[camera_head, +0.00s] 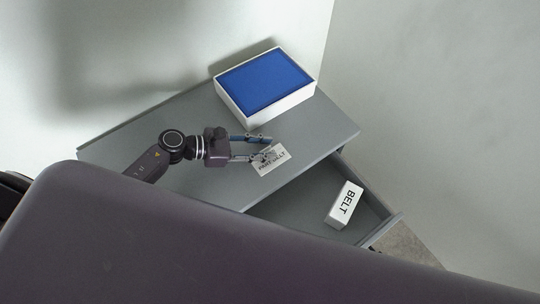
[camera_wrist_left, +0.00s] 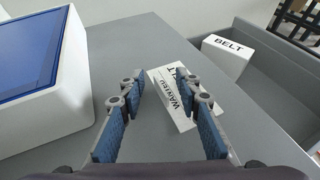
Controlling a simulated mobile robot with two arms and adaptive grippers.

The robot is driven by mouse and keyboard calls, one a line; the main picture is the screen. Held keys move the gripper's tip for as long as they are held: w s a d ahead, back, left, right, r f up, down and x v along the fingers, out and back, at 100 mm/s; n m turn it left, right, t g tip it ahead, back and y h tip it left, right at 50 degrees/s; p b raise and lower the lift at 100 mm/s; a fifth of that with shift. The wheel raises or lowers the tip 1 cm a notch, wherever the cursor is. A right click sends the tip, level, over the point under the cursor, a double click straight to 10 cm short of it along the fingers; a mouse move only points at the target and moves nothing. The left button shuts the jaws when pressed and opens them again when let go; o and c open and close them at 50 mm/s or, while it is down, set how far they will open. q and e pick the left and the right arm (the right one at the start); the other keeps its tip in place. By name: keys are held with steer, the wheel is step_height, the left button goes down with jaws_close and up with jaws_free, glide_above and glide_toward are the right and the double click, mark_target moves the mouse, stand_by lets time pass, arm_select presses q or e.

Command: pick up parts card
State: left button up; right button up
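The parts card (camera_head: 276,160) is a small white card with dark printed text, lying on the grey cabinet top near its front edge. It also shows in the left wrist view (camera_wrist_left: 164,88), with one finger covering part of it. My left gripper (camera_head: 264,149) is open, with its blue-padded fingers apart and nothing held between them. Its fingertips are at the card's near end in the head view. In the left wrist view the gripper (camera_wrist_left: 158,82) has the card ahead, toward its right finger. I cannot tell whether a finger touches the card. My right gripper is not in view.
A white box with a blue inside or top (camera_head: 264,82) stands at the back of the cabinet top (camera_head: 205,112). An open drawer (camera_head: 290,200) holds a white box marked BELT (camera_head: 344,205). Walls stand behind and to the right.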

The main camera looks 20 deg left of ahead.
arm_select(q)
jaws_close()
steer(key=shift+r, duration=0.1)
